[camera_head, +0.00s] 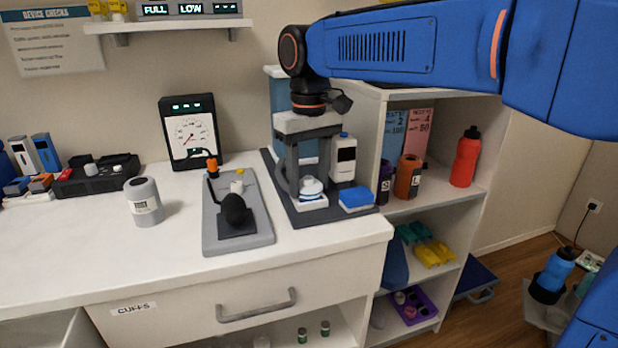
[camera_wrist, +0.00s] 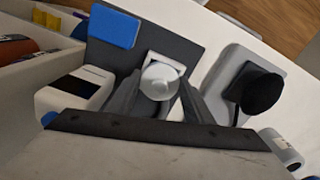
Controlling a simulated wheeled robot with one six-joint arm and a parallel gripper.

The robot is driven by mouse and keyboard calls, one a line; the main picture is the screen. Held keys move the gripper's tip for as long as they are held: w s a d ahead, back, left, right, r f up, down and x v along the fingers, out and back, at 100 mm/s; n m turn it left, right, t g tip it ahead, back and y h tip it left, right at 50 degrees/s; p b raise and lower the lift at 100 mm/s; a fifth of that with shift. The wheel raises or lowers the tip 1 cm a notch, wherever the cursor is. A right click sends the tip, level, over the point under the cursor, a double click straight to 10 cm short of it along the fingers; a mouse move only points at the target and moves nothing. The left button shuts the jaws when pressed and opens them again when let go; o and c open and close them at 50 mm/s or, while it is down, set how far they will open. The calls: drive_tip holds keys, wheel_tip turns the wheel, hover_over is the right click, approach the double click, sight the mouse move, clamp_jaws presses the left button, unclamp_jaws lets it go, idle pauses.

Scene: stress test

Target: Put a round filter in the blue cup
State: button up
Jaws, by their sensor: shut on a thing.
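A round white filter-like piece (camera_head: 311,187) with a dark blue band sits at a small white square block on the dark mat. In the wrist view the round white piece (camera_wrist: 160,82) is between my two fingers, over the white block (camera_wrist: 178,62). My gripper (camera_head: 308,180) points down and is shut on this piece; I cannot tell whether it is clear of the block. A blue, cup-like cylinder with dark parts (camera_head: 555,270) stands at the far right, low down. I cannot tell for sure that it is the blue cup.
A white bottle (camera_head: 343,158) and a blue block (camera_head: 356,198) stand close right of my gripper. A grey plate (camera_head: 262,240) with a black knob is to the left. The shelf unit (camera_head: 440,203) holds a red bottle (camera_head: 466,157) and an orange container (camera_head: 408,176).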

drive_tip(key=o, duration=1.1)
wheel_tip(320, 180, up, 17)
drive_tip(key=shift+r, duration=0.2)
drive_tip(key=s+d+f+m+t, duration=0.2)
drive_tip(key=s+d+f, duration=0.5)
drive_tip(key=d+f, duration=0.4)
drive_tip(key=s+d+f+m+t, duration=0.1)
drive_tip(key=s+d+f+m, duration=0.2)
drive_tip(key=s+d+f, duration=0.6)
drive_tip(key=s+d+f+t, duration=0.1)
drive_tip(key=s+d+f, duration=0.1)
drive_tip(key=f, duration=0.5)
drive_tip(key=s+d+f+m, duration=0.1)
drive_tip(key=s+d+f, duration=0.1)
drive_tip(key=d+f, duration=0.2)
wheel_tip(320, 180, down, 3)
drive_tip(key=shift+s+d+t, duration=0.2)
drive_tip(key=shift+d+t, duration=0.2)
drive_tip(key=shift+f, duration=0.1)
drive_tip(key=shift+c, duration=0.6)
